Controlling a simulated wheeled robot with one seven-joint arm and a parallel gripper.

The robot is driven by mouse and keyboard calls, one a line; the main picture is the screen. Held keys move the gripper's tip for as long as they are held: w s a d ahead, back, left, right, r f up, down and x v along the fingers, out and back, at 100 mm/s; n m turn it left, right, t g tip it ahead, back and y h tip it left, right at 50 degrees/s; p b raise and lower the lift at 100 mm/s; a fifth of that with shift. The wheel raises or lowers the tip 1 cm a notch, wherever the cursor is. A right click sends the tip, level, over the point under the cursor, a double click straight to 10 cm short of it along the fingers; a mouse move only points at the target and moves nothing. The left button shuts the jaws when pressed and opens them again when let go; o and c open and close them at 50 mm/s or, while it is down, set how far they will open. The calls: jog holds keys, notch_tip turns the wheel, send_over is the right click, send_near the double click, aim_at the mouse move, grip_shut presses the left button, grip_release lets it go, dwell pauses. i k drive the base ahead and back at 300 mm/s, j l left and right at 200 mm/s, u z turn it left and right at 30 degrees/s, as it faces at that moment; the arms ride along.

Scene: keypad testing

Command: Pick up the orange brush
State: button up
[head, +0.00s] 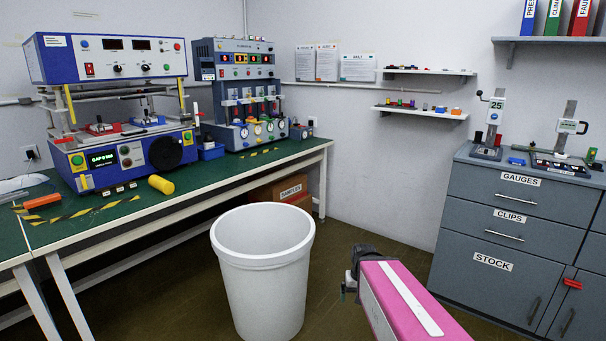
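An orange, elongated object (42,201) lies on the green bench top near its left end, in the head view. It looks like the orange brush, but it is too small for me to make out bristles. My gripper (348,287) is at the lower centre-right of the head view, out over the floor. It is well to the right of the bench and far from the orange object. Its dark fingers are small and partly hidden by the wrist, so I cannot tell whether it is open or shut.
A white bin (262,270) stands on the floor between my arm and the green bench (215,170). A grey drawer cabinet (520,225) stands at the right.

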aim_at(33, 206)
jog(key=u, duration=2)
jog(key=i+j+z, duration=0.1)
jog(key=i+j, duration=0.35)
